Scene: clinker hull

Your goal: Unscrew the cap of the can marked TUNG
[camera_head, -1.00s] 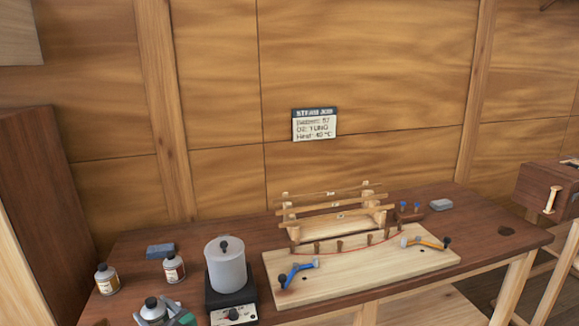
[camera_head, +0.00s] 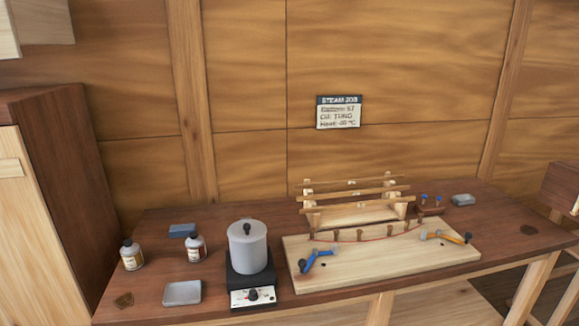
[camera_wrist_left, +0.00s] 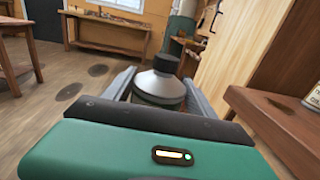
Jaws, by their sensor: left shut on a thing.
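In the left wrist view my left gripper (camera_wrist_left: 159,76) is shut around a can (camera_wrist_left: 160,86) with a pale metal shoulder. Its black cap (camera_wrist_left: 166,63) is on top. The can's label is hidden, so I cannot tell its marking. In the head view two more cans with black caps stand on the bench, one at the far left (camera_head: 132,256) and one nearer the pot (camera_head: 195,250). Their labels are too small to read. Neither gripper shows in the head view.
A grey pot (camera_head: 248,250) stands on a hotplate (camera_head: 252,295). A wooden jig board (camera_head: 400,265) fills the middle right.

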